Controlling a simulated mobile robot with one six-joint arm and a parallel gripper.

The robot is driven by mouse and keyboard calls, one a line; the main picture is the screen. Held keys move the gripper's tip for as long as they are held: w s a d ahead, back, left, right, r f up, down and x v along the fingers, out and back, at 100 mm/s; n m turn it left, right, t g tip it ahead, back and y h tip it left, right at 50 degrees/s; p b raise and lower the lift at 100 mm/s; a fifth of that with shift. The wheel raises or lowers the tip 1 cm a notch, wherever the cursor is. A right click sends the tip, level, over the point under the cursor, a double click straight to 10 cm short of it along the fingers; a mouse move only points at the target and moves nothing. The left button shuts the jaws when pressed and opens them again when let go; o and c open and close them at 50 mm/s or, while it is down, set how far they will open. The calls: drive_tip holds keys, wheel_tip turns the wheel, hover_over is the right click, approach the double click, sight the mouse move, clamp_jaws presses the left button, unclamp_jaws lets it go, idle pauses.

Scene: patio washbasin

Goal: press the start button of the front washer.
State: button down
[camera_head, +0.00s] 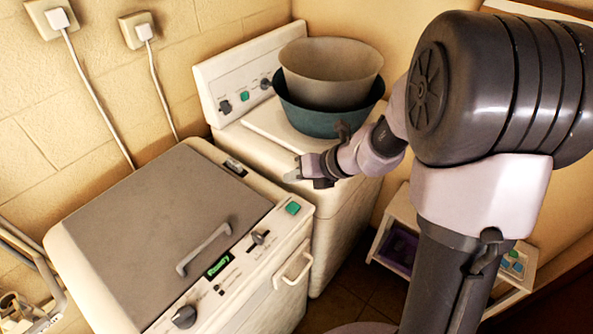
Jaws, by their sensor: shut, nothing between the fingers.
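The front washer (165,232) is a cream machine with a grey lid and a sloped control strip along its right front edge. A lit display (219,264) on the strip appears to read "Ready" in green. My gripper (292,178) is shut and empty. It shows just above the green button in the picture, with its tips pointing left; it appears apart from the button, but the height gap is hard to tell. The button is fully visible.
A second washer (334,214) stands behind, with its own green button (245,96) on an upright panel. Nested grey (330,70) and teal (322,120) basins stand on it, close to my arm. A handle (294,268) juts from the front washer. A low white shelf (395,215) stands right.

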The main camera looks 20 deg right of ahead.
sight(296, 208)
drive_tip(key=shift+w+d+f+m, duration=0.15)
drive_tip(key=shift+w+d+m, duration=0.05)
drive_tip(key=shift+d+m, duration=0.2)
drive_tip(key=shift+a, duration=0.1)
wheel_tip(296, 208, down, 9)
drive_tip(key=b, duration=0.8)
idle(1.5)
drive_tip(key=shift+f+b, duration=0.3)
drive_tip(key=shift+b, duration=0.2)
drive_tip(key=shift+f+b, duration=0.35)
drive_tip(key=shift+f, duration=0.15)
idle(0.4)
drive_tip(key=shift+r, duration=0.1)
idle(0.5)
drive_tip(key=shift+r+p, duration=0.8)
drive_tip(key=shift+p, duration=0.1)
